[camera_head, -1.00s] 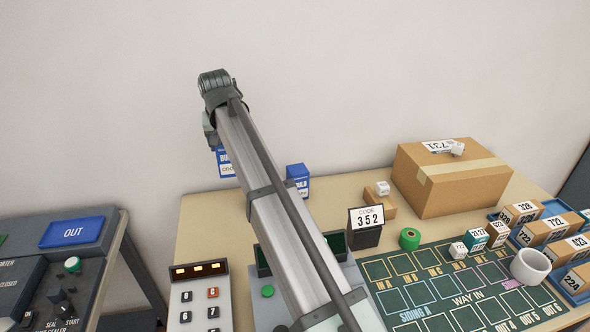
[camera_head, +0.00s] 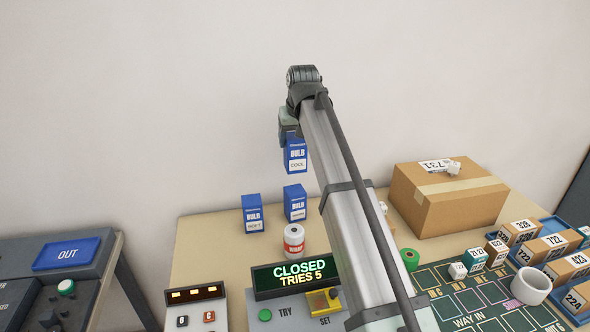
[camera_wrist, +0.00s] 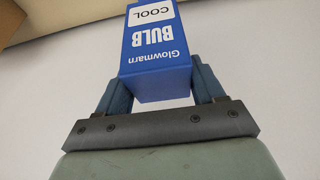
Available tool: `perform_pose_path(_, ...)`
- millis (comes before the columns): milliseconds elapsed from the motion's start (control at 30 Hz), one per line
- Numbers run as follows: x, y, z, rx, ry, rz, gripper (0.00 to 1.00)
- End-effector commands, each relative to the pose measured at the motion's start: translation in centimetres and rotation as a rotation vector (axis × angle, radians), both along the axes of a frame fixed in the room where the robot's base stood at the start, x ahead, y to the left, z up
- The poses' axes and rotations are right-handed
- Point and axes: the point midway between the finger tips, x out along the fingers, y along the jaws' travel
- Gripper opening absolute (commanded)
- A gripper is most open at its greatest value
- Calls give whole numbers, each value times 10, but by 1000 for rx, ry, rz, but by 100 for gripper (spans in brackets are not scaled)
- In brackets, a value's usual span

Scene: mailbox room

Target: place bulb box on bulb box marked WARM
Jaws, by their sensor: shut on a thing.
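My gripper (camera_head: 290,130) is shut on a blue bulb box marked COOL (camera_head: 296,156). It holds the box upright in the air, above the table's back edge. In the wrist view the COOL box (camera_wrist: 155,60) sits between the two fingers, with its label upside down in the picture. A second blue bulb box (camera_head: 295,203) stands on the table below the held one, with a visible gap between them; its small label is hard to read, possibly WARM. A third bulb box, marked SOFT (camera_head: 252,214), stands to its left.
A white and red roll (camera_head: 293,241) stands just in front of the boxes. A big cardboard box (camera_head: 450,205) stands at the right. The table left of the SOFT box is clear.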

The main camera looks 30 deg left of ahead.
Motion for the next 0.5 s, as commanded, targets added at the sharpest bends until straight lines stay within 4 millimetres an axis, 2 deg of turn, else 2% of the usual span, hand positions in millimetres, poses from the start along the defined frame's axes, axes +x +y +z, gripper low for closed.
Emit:
perform_pose_path(33, -1, -1, -10, -1, 1, 0, 36)
perform_pose_path(200, -1, 0, -35, 0, 0, 0, 36)
perform_pose_path(367, -1, 0, -44, 1, 0, -1, 36)
perform_pose_path(500, -1, 0, -60, 0, 1, -1, 36)
